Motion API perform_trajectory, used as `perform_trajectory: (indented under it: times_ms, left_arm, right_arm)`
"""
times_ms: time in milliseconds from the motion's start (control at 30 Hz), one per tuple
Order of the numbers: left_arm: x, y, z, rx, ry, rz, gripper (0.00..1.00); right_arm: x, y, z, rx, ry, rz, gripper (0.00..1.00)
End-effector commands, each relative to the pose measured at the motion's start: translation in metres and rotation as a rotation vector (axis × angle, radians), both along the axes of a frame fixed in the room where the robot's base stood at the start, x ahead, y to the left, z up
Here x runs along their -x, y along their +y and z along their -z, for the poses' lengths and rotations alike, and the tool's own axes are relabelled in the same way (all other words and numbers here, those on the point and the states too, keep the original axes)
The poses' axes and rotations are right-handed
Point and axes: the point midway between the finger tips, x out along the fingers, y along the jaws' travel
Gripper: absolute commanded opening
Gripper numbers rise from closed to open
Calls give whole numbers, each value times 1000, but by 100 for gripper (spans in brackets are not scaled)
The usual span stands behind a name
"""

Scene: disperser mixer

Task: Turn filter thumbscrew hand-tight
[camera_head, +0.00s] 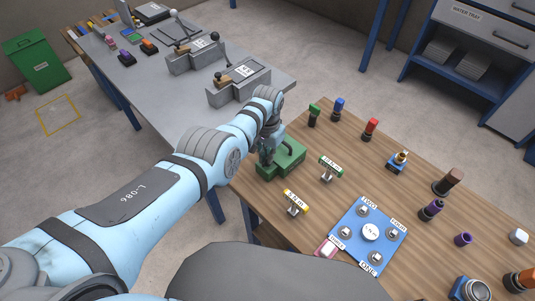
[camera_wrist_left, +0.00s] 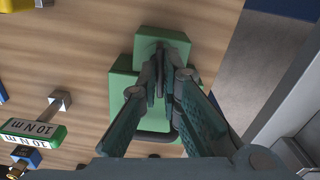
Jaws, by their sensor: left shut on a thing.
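A green filter housing (camera_head: 290,160) with a dark handle stands at the near left edge of the wooden table. My left gripper (camera_head: 266,156) reaches down over its left part. In the left wrist view the green housing (camera_wrist_left: 124,75) lies below the fingers, and the left gripper's fingertips (camera_wrist_left: 158,78) come together over it. The gripper is shut on a small part there, at the place of the thumbscrew. The fingers hide the thumbscrew almost wholly, so its turn cannot be seen. My right gripper is in neither view.
A blue panel (camera_head: 352,222) with labelled posts lies nearer. A grey bench (camera_head: 190,90) with lever fixtures is at the back left.

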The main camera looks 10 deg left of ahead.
Motion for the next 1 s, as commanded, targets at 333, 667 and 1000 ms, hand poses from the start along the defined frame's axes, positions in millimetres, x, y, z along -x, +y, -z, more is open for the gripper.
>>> perform_trajectory:
  times_ms: [333, 667, 1000]
  left_arm:
    - [-1, 0, -1, 0, -2, 145, 0]
    - [-1, 0, -1, 0, -3, 170, 0]
    - [-1, 0, 0, 0, -2, 168, 26]
  right_arm:
    - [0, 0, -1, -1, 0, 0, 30]
    - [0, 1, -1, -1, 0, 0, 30]
    - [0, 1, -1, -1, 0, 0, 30]
